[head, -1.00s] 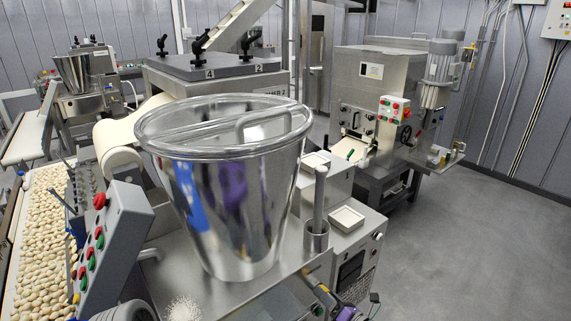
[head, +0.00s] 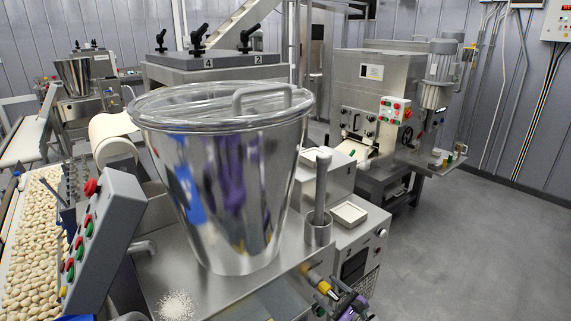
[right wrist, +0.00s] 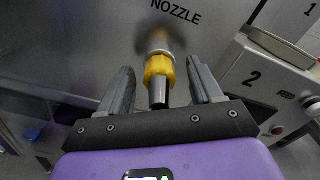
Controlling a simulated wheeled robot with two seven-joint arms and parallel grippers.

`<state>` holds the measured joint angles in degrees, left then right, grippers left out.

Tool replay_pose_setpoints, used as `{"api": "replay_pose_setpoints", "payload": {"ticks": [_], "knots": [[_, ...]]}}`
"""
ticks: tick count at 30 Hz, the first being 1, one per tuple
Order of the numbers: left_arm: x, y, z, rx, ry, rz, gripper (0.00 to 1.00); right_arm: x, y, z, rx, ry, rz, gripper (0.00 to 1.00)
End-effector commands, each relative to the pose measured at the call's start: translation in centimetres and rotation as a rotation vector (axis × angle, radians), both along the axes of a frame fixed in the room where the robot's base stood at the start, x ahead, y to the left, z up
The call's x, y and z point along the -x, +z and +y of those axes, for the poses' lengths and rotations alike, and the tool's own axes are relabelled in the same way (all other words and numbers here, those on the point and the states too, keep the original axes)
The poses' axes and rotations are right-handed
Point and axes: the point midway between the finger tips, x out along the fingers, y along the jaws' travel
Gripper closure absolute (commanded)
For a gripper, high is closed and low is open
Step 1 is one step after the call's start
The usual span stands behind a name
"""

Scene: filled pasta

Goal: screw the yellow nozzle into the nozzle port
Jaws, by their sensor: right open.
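The yellow nozzle (right wrist: 158,70) is at the nozzle port (right wrist: 159,42), under the printed word NOZZLE, in the right wrist view. My right gripper (right wrist: 163,88) is open, with one finger on each side of the nozzle and visible gaps between. In the head view, the yellow nozzle (head: 323,287) and right gripper (head: 340,299) show low, beside the machine's front edge.
A large steel hopper (head: 220,190) stands on the steel table (head: 215,292), with a cup (head: 318,230) holding a rod to its right. A grey button panel (head: 105,235) is at left. A white dish (head: 348,213) sits right of the cup. The right floor (head: 460,240) is clear.

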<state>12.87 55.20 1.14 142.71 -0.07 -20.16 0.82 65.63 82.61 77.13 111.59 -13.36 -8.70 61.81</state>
Motion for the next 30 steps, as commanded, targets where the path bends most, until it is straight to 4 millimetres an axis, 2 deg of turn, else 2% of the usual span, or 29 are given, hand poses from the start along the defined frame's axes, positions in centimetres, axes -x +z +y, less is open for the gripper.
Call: {"api": "replay_pose_setpoints", "payload": {"ticks": [1, 9, 16, 24, 30], "knots": [[0.0, -1.6, 0.0, 0.0, 0.0, 0.001, 0.57, 0.0, -0.7, 0.0, 0.088, 0.0, -0.067, 0.35], [0.0, -5.6, 0.0, 0.0, 0.0, 0.001, 0.57, 0.0, -0.7, 0.0, 0.528, 0.001, -0.41, 0.35], [0.0, -6.6, 0.0, 0.0, 0.0, 0.001, 0.57, 0.0, -0.3, 0.0, 0.676, -0.001, -0.527, 0.35], [0.0, -10.0, 0.0, 0.0, 0.0, 0.001, 0.57, 0.0, -0.6, 0.0, 0.982, -0.001, -0.765, 0.35], [0.0, -11.0, 0.0, 0.0, 0.0, 0.001, 0.57, 0.0, -0.4, 0.0, 1.098, -0.001, -0.856, 0.35]]}}
